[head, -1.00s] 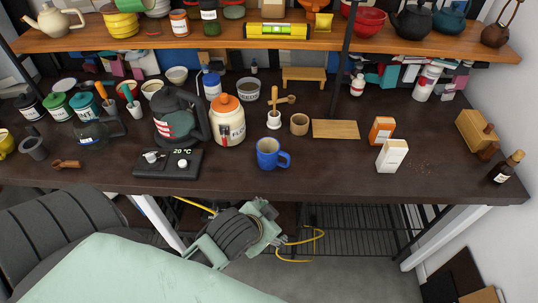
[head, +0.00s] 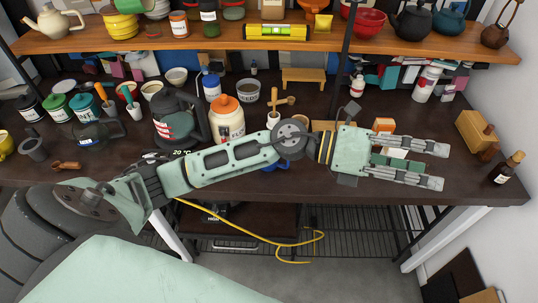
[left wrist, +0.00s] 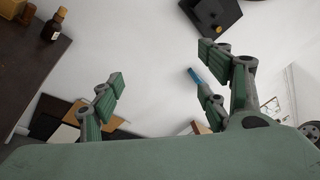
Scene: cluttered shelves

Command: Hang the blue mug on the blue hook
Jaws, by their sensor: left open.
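The blue mug (head: 284,163) stands near the front of the dark table in the head view. My left arm hides most of it; only a little blue shows. My left gripper (head: 440,167) is open and empty, right of the mug, pointing right above the table's front edge. In the left wrist view its spread fingers (left wrist: 165,97) face the white wall. A slim blue piece (left wrist: 195,77) shows beside the right finger there; I cannot tell if it is the blue hook. My right gripper is not in view.
A dark bottle (head: 507,168) stands at the table's right end, and shows in the left wrist view (left wrist: 52,25). A wooden block (head: 476,131) is behind it. An orange-lidded jar (head: 227,118) and black kettle (head: 176,115) stand behind the arm. A shelf (head: 200,42) runs above.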

